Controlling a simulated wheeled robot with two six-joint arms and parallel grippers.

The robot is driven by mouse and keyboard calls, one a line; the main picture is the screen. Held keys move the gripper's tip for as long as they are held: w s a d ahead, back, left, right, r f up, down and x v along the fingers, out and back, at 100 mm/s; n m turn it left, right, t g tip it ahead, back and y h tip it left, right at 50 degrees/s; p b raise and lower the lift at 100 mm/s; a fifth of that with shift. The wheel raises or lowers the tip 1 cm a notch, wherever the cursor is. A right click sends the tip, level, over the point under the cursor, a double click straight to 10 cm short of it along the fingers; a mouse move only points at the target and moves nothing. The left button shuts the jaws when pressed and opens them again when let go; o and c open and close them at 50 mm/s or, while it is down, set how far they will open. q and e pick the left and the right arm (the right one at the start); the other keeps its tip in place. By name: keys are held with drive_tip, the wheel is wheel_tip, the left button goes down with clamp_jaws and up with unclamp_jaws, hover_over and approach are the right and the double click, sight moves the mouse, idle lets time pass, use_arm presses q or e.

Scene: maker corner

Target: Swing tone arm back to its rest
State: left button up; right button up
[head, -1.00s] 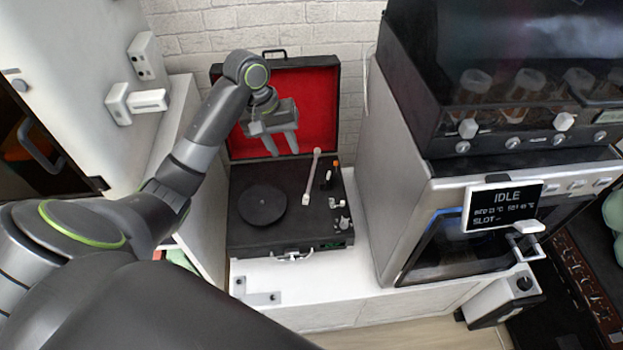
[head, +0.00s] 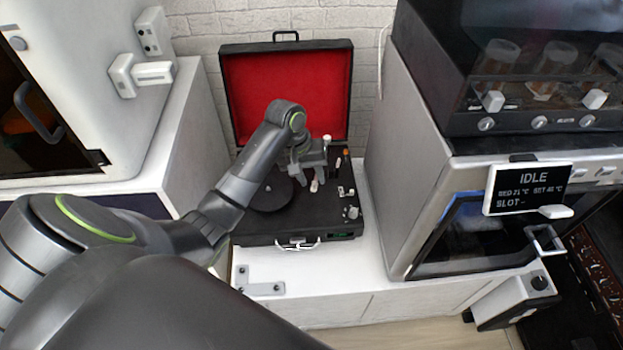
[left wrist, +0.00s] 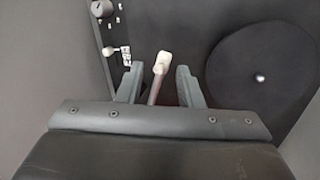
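The black record player (head: 300,222) stands on the white counter with its red-lined lid open. Its dark round platter (head: 268,197) is partly behind my left arm, and the left wrist view shows it at right (left wrist: 235,60). The pale tone arm (head: 314,186) lies to the right of the platter, partly hidden by my left gripper. My left gripper (head: 312,176) is low over the deck. In the left wrist view, its open fingers (left wrist: 157,85) stand on either side of the tone arm (left wrist: 162,62), with a gap on each side. My right gripper is in neither view.
Small controls (head: 350,212) line the deck's right side. The open red lid (head: 285,85) stands behind. A white cabinet with an oven-like door (head: 470,235) and an "IDLE" display (head: 528,189) is close on the right. A bracket (head: 260,288) lies on the counter in front.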

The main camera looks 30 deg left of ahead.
use_arm(q)
drive_tip(key=shift+d+f, duration=0.1)
drive_tip(key=shift+f, duration=0.2)
clamp_jaws()
